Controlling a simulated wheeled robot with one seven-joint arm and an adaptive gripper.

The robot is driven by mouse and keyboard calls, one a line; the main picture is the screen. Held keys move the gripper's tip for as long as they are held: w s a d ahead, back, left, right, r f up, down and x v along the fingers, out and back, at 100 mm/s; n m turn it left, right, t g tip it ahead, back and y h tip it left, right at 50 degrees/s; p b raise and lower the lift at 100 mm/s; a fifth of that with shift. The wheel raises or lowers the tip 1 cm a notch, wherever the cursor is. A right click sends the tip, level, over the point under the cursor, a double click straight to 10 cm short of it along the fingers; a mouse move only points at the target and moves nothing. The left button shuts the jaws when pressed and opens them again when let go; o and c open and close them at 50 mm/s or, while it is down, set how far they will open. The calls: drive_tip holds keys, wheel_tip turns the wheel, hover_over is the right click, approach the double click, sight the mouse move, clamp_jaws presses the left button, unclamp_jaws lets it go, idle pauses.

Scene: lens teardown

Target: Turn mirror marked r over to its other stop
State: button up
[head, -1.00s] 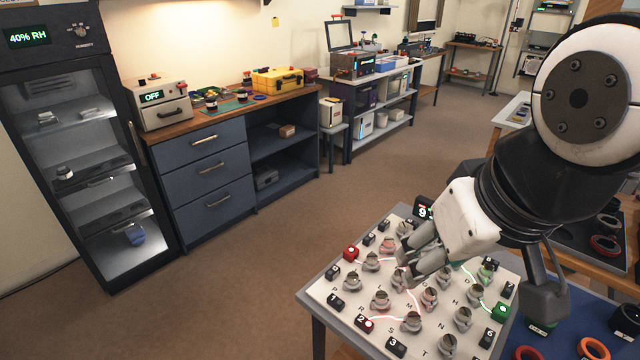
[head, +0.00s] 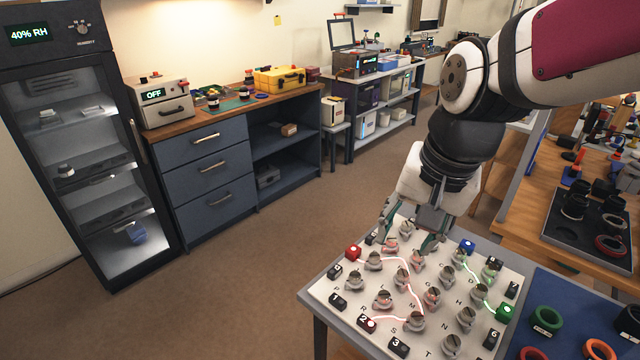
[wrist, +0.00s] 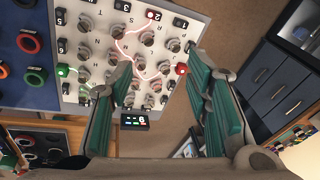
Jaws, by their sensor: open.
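The mirror marked R (head: 383,300) is a small round grey mount on the white board, in the near-left part of the mirror grid in the head view. I take the mount at the upper middle of the wrist view (wrist: 140,38) to be the same one; its letter is small there. My gripper (head: 410,238) is open and empty, above the far part of the board and apart from the R mirror. In the wrist view its two green-padded fingers (wrist: 152,88) stand wide apart. The tilt of the R mirror is too small to read.
Several similar mirrors crowd around R. A red beam runs from red block 2 (head: 367,323) past R to the S mirror (head: 415,321) and up the board. Coloured rings (head: 547,320) lie on a blue mat.

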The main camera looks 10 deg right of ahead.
drive_tip(key=w+d+f+m+g, duration=0.2)
drive_tip(key=w+f+m, duration=0.3)
drive_tip(key=w+f, duration=0.15)
drive_tip(key=m, duration=0.5)
hover_over(385, 294)
wheel_tip(385, 294, down, 8)
drive_tip(key=shift+g+h, duration=0.3)
drive_tip(key=shift+g, duration=0.1)
wheel_tip(385, 294, down, 14)
drive_tip(key=shift+r+b, duration=0.2)
drive_tip(key=shift+b, duration=0.9)
clamp_jaws()
